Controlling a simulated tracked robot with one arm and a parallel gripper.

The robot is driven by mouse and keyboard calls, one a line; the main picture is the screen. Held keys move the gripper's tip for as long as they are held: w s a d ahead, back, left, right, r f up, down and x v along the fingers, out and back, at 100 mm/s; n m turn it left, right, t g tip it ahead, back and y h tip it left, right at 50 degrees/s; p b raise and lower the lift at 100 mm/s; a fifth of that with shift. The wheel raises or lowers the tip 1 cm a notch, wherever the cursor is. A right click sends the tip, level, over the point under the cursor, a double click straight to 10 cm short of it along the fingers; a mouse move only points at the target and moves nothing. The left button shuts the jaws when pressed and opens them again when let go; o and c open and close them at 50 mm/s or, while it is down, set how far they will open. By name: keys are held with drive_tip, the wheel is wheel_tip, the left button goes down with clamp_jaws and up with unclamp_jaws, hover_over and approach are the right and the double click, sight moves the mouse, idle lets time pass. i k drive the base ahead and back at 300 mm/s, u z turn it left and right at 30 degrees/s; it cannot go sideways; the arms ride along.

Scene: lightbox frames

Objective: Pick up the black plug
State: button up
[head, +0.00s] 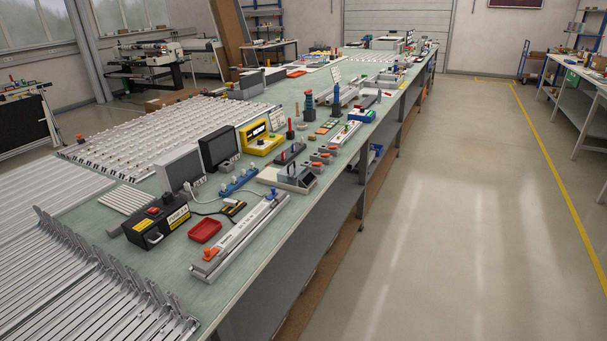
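A long workbench (262,248) with a pale green top runs from the near left to the back. I cannot make out a black plug for certain. A small black and yellow piece (234,208) lies beside a thin cable near the middle of the near part; it is too small to tell what it is. A black box (157,222) with yellow labels and a red button stands left of it. My gripper is not in view.
A red tray (205,231) and a long grey rail (240,238) lie near the bench's front edge. Black screen (219,147), yellow unit (262,138) and rows of metal profiles (80,280) crowd the bench. The floor (450,210) to the right is clear.

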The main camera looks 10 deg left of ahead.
sight(168, 199)
drive_tip(key=z, duration=1.3)
drive_tip(key=i, duration=3.2)
drive_tip(key=u, duration=2.5)
drive_tip(key=i, duration=0.15)
drive_tip(key=u, duration=0.8)
